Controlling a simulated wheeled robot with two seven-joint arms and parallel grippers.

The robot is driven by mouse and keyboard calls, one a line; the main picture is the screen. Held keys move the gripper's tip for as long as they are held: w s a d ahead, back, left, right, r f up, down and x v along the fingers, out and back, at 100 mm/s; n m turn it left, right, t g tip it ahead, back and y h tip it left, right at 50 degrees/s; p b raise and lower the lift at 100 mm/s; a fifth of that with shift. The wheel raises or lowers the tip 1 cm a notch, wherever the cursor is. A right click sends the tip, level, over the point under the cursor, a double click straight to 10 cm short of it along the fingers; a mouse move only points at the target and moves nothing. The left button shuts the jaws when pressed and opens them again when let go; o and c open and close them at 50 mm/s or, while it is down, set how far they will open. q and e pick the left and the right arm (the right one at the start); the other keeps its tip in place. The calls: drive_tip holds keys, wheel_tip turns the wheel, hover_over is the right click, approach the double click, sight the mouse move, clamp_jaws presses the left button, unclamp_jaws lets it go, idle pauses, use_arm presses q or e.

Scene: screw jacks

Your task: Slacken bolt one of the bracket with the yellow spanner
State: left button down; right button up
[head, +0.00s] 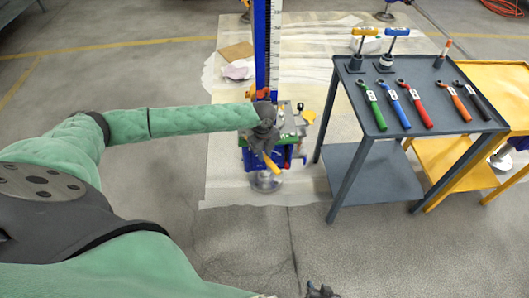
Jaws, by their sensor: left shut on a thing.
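My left gripper (264,138) is at the lower part of the blue screw jack (262,45), shut on the yellow spanner (271,164). The spanner's yellow handle points down and to the right, in front of the jack. Its head is hidden by the gripper. The bracket area (286,151) shows blue and green parts around and behind the gripper. Bolt one cannot be made out, and I cannot tell whether the spanner touches it. My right gripper (322,291) shows only in part at the bottom edge, and its jaws are not clear.
A grey tool table (350,92) stands to the right, with green (372,105), blue (391,103), red (415,104), orange and black spanners. The front floor is clear.

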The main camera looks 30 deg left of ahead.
use_arm(q)
drive_tip(key=shift+r+p, duration=0.1)
drive_tip(key=shift+p, duration=0.25)
idle(0.3)
drive_tip(key=shift+p, duration=0.4)
drive_tip(key=shift+f, duration=1)
idle(0.4)
drive_tip(key=shift+w+d+r+p, duration=0.15)
drive_tip(key=shift+w+d+p, duration=0.05)
drive_tip(key=shift+w+p, duration=0.15)
drive_tip(key=shift+w+n, duration=0.1)
drive_tip(key=shift+n, duration=0.2)
drive_tip(key=shift+w+d+n+p, duration=0.2)
drive_tip(key=shift+w+n+p, duration=0.15)
drive_tip(key=shift+p, duration=0.6)
